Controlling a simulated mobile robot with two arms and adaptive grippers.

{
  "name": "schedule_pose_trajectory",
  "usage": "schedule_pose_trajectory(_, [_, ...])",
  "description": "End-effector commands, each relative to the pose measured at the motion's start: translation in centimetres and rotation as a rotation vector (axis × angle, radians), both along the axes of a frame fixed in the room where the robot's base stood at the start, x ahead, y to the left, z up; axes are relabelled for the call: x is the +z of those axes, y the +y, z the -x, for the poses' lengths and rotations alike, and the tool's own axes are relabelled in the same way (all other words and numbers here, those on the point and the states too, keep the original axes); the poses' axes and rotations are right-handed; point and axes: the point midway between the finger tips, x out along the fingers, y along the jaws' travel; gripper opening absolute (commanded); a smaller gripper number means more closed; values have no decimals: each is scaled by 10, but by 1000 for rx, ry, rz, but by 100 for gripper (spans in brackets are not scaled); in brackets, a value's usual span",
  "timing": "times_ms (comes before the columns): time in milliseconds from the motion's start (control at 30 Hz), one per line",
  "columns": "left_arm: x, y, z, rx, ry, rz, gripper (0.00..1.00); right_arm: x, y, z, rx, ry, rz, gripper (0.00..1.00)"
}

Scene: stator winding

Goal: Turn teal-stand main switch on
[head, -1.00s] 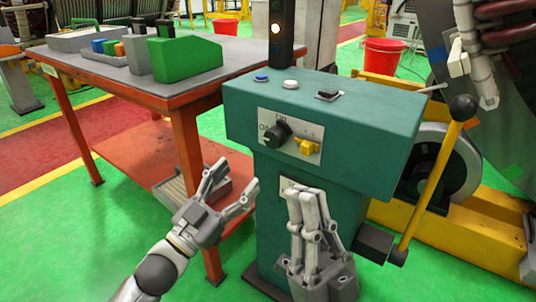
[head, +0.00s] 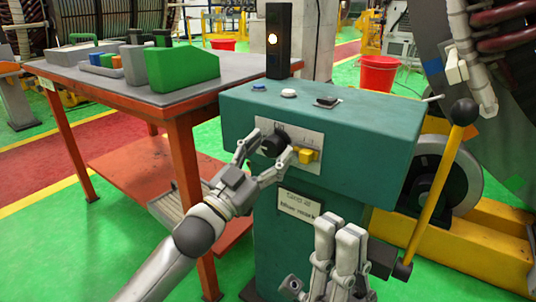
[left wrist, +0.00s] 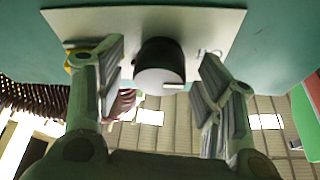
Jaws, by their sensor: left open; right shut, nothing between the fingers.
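The teal stand (head: 350,135) has a light panel on its front with a black rotary main switch (head: 273,142) and a yellow switch (head: 307,155) to its right. My left gripper (head: 265,160) is open, its fingers on either side of the black knob in the head view. In the left wrist view the black knob (left wrist: 161,62) sits between the two open fingertips; I cannot tell whether they touch it. My right gripper (head: 340,232) is shut and empty, in front of the stand's column, below the box.
Buttons, including a blue one (head: 259,87) and a white one (head: 289,93), are on the stand's top. A lit signal tower (head: 277,42) stands behind them. A lever with a black ball (head: 464,112) is at right. An orange table (head: 165,98) is at left.

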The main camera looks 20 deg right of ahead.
Motion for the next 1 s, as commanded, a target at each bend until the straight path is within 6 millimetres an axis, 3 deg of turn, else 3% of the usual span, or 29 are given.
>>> schedule_pose_trajectory(200, [0, 0, 0, 0, 0, 0, 62, 0, 0, 0, 0, 1, 0, 0])
schedule_pose_trajectory(567, [0, 0, 0, 0, -1, 1, 17, 0, 0, 0, 0, 1, 0, 0])
schedule_pose_trajectory(1000, [2, 0, 0, 0, -44, -35, 17, 10, 0, 0, 0, 2, 1, 0])
